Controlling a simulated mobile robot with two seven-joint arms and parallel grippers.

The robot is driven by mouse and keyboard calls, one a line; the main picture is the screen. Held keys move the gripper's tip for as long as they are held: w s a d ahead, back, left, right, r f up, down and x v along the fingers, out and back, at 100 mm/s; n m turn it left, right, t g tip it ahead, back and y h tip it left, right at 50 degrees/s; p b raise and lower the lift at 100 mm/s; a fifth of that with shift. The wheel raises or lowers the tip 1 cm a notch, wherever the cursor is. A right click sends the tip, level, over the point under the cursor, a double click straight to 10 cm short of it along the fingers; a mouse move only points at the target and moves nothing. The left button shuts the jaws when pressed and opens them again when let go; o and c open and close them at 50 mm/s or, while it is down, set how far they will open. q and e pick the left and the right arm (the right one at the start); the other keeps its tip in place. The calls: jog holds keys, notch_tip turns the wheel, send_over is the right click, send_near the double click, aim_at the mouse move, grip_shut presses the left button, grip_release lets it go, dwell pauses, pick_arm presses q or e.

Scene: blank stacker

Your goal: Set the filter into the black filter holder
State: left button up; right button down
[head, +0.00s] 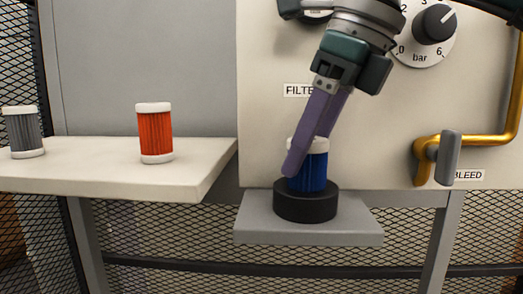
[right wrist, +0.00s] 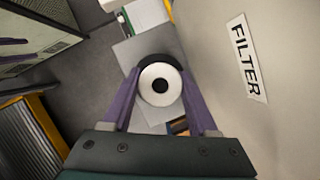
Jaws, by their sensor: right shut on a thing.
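A blue filter (head: 312,172) with a white top cap stands upright, its lower end at the black filter holder (head: 305,203). Whether it is fully seated I cannot tell. The holder sits on a small grey shelf (head: 258,230). My right gripper (head: 307,160) comes down from above, its purple fingers shut on the filter near its top. In the right wrist view the white cap (right wrist: 147,92) of the filter lies between the fingertips, with the black holder's rim (right wrist: 160,62) showing behind it. My left gripper is not in view.
A red filter (head: 155,133) and a grey filter (head: 23,132) stand on a white shelf (head: 100,180) at the left. A panel with a gauge knob (head: 434,24) is behind my arm. A yellow pipe with a grey bleed handle (head: 450,155) is at the right.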

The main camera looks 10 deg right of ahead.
jog(key=shift+f, duration=0.15)
jog(key=shift+c, duration=0.9)
grip_release()
jog(key=shift+r, duration=0.2)
jog(key=p+v, duration=0.5)
jog(key=v, duration=0.7)
jog(key=shift+p, duration=0.35)
jog(key=shift+a, duration=0.25)
